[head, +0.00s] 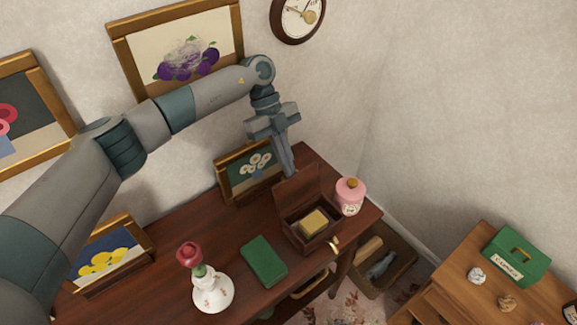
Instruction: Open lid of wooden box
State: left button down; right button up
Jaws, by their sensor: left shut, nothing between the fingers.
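The wooden box (312,236) stands on the dark wooden table, near its right end. Its lid (297,192) is raised and stands up at the back of the box. A yellowish block (314,222) lies inside the box. My left gripper (291,172) is shut and empty, pointing down just behind the top edge of the raised lid. I cannot tell whether its fingertips touch the lid. My right gripper is not in view.
A pink jar (350,196) stands right of the box. A green book (264,261) and a white vase (212,291) with a red flower are to the left. A framed flower picture (247,170) leans behind. A lower table (480,262) holds a green box (516,257).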

pick_arm(q)
jog(key=shift+w+a, duration=0.15)
jog(key=shift+a, duration=0.05)
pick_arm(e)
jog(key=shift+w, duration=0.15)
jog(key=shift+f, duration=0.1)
